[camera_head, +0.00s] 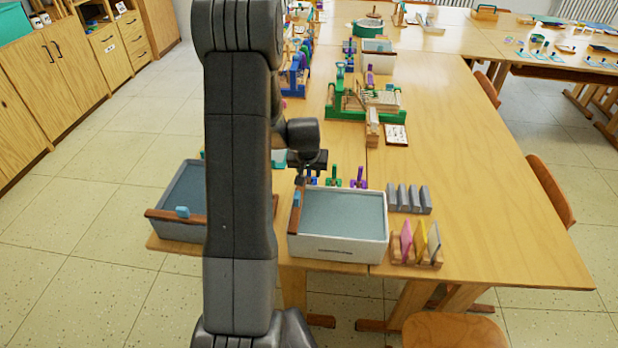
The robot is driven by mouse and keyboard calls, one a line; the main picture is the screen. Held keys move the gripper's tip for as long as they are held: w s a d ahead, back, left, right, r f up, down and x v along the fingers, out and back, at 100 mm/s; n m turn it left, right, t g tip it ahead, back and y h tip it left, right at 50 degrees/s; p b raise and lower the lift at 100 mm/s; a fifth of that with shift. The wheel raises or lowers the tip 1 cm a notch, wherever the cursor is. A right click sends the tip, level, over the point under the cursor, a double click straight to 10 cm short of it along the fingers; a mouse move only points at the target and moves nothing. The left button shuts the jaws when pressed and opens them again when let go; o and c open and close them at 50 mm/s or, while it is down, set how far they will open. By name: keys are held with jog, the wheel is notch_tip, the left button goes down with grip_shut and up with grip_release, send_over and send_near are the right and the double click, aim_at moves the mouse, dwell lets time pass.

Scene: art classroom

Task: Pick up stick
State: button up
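My gripper (303,178) is small and dark in this view. It points down over the back left corner of a white tray (335,253) with grey-blue content. A brown stick-like bar (295,222) lies along that tray's left rim, with a small blue block (297,199) on it. The fingertips are close to the bar's far end; I cannot tell whether they touch it or how far apart they are. Another brown bar (160,216) lies across the front of a left tray (178,233), with a blue block (183,212) by it. My arm hides part of that tray.
A grey ridged block (410,199) and a wooden rack (418,259) with coloured plates stand right of the white tray. Small green and purple pieces (357,179) stand behind it. A green-framed loom (367,102) is farther back. The table's right side (480,200) is clear.

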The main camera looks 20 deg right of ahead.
grip_shut()
dwell(0.3)
